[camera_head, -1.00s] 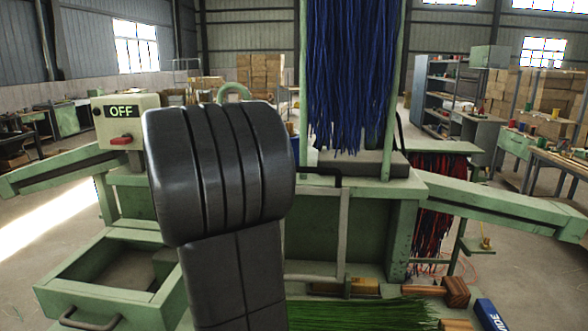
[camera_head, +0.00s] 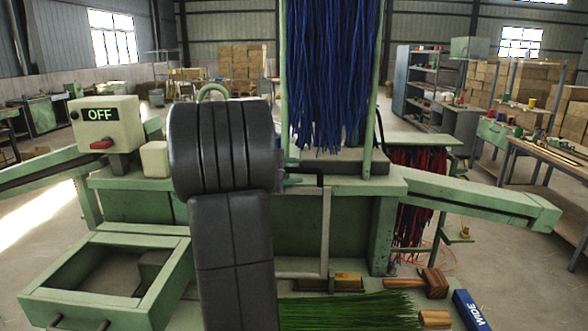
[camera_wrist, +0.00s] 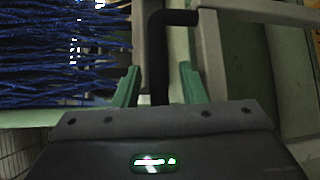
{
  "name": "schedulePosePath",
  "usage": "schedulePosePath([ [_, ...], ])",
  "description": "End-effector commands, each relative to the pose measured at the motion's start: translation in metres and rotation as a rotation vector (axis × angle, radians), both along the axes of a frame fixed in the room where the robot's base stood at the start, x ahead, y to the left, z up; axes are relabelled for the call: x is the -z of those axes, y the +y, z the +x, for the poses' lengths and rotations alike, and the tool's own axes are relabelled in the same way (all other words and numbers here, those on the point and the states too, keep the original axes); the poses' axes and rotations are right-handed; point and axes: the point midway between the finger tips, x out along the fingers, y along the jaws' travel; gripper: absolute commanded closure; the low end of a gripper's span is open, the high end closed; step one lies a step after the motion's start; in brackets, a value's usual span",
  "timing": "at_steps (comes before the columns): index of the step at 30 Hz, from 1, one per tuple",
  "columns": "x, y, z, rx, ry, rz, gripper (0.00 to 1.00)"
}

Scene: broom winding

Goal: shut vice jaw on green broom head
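Green bristles (camera_head: 350,310) lie on the low shelf at the bottom of the head view, with a brown wooden block (camera_head: 434,318) at their right end. I cannot make out a vice jaw for certain. A grey bar (camera_head: 326,232) with a black bent handle (camera_head: 308,178) stands at the bench front; the handle also shows in the wrist view (camera_wrist: 178,17). My gripper (camera_wrist: 158,86) has two green fingers spread apart, with the black handle's shaft seen between them, not visibly clamped. In the head view my arm hides most of the gripper.
Blue strands (camera_head: 330,80) hang above a dark block (camera_head: 345,160) on the bench. An OFF box (camera_head: 104,125) with a red switch is at left, above an open drawer (camera_head: 55,311). A wooden mallet (camera_head: 432,283) and blue WIDE block (camera_head: 470,309) are at lower right.

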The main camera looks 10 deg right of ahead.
Motion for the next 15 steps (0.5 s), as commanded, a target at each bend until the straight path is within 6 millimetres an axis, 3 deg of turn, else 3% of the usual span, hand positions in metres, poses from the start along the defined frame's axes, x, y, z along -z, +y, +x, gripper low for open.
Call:
schedulePosePath([
  [8, 0.0007, -0.0013, 0.0009, 0.0, 0.0, 0.0, 0.62],
  [14, 0.0005, -0.0012, 0.0008, 0.0, 0.0, 0.0, 0.99],
  [15, 0.0006, -0.0011, 0.0008, 0.0, 0.0, 0.0, 1.0],
])
